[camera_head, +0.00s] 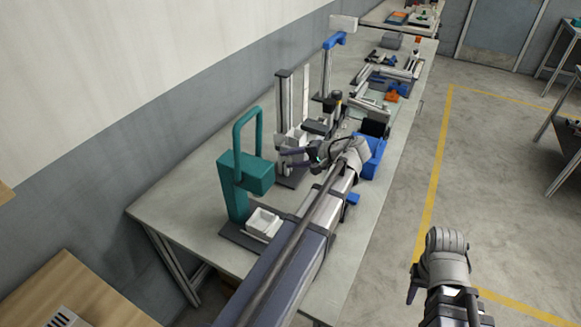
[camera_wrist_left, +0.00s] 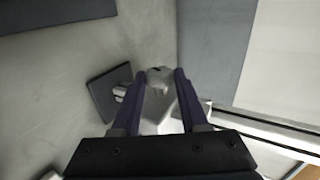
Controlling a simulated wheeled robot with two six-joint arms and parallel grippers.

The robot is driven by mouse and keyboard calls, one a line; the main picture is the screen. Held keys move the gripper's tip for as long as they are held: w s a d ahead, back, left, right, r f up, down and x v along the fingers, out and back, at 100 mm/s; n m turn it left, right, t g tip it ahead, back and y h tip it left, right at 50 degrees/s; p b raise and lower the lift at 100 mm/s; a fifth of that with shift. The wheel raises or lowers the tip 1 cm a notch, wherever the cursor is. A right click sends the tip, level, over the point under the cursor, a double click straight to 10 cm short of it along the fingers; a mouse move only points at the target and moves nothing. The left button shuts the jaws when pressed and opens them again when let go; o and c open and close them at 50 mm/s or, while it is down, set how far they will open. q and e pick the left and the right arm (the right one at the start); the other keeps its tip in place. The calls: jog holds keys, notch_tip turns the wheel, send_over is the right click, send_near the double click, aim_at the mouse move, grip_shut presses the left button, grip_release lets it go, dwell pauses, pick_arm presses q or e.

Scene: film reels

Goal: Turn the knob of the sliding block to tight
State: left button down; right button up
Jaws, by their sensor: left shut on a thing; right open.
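In the head view my left gripper (camera_head: 291,158) reaches in from the front over the workbench, its dark fingers beside a grey upright column (camera_head: 283,105) on a dark base. In the left wrist view the left gripper (camera_wrist_left: 160,82) is shut on a pale grey faceted knob (camera_wrist_left: 160,75) between its fingertips. The sliding block behind the knob is mostly hidden, and I cannot read any tight mark. My right gripper (camera_head: 414,284) is open and empty, out over the floor at the lower right of the head view.
A teal press-like stand (camera_head: 233,187) with a tall handle stands at the near left of the workbench (camera_head: 172,203). A white tray (camera_head: 263,223) sits at its foot.

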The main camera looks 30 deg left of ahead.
pick_arm(q)
jog(key=shift+d+f+y+b, duration=0.1)
jog(key=shift+f+y+b, duration=0.1)
jog(key=shift+y+b, duration=0.8)
pick_arm(e)
jog(key=shift+f, duration=1.65)
pick_arm(q)
jog(key=shift+h, duration=0.3)
jog(key=shift+c, duration=2.2)
grip_release()
jog(key=p+v, duration=0.2)
jog(key=v, duration=0.5)
jog(key=shift+d+r, duration=0.15)
jog(key=shift+d, duration=0.2)
pick_arm(e)
jog(key=shift+r, duration=1.4)
pick_arm(q)
jog(key=shift+w, duration=0.1)
